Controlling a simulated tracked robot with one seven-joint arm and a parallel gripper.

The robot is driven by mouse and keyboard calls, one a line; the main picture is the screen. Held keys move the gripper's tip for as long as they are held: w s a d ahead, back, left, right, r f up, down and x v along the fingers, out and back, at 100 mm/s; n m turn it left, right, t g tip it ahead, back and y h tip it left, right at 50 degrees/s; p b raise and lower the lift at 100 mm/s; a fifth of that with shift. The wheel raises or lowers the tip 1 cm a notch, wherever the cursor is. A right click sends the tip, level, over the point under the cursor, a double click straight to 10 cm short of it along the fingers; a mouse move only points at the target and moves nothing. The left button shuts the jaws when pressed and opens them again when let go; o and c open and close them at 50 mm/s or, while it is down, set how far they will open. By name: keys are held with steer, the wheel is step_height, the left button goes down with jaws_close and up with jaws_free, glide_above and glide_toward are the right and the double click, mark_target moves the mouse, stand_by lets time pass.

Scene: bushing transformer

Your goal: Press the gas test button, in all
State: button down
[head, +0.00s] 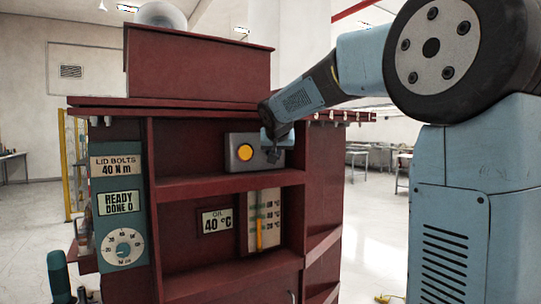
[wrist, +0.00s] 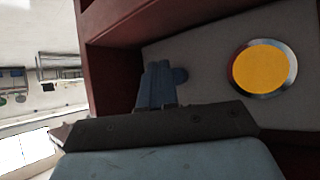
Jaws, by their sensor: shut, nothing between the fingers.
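A grey box (head: 232,140) is set in the upper recess of the dark red cabinet. On its face is a large yellow disc (head: 245,152) with a metal rim, which also shows in the wrist view (wrist: 263,68). My gripper (head: 273,156) is shut and empty, in front of the right part of the box.
The red cabinet wall (wrist: 108,62) stands close beside my gripper. Below are an oil display (head: 217,221) and a gauge strip (head: 264,220). A lid bolts panel (head: 118,205) with a dial is at the left. A shelf edge (head: 230,184) runs under the grey box.

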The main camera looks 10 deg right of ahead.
steer(key=shift+w, duration=0.1)
steer(key=shift+w+a, duration=0.1)
steer(key=shift+w, duration=0.2)
steer(key=shift+w+a, duration=0.15)
steer(key=shift+w, duration=0.3)
stand_by(1.1)
steer(key=shift+s, duration=0.15)
steer(key=shift+s+d, duration=0.25)
steer(key=shift+s, duration=0.45)
steer(key=shift+s, duration=0.1)
steer(key=shift+s+d, duration=0.25)
steer(key=shift+s, duration=0.5)
steer(key=shift+s+d, duration=0.25)
steer(key=shift+s, duration=0.55)
steer(key=shift+s+d, duration=0.25)
steer(key=shift+s, duration=0.5)
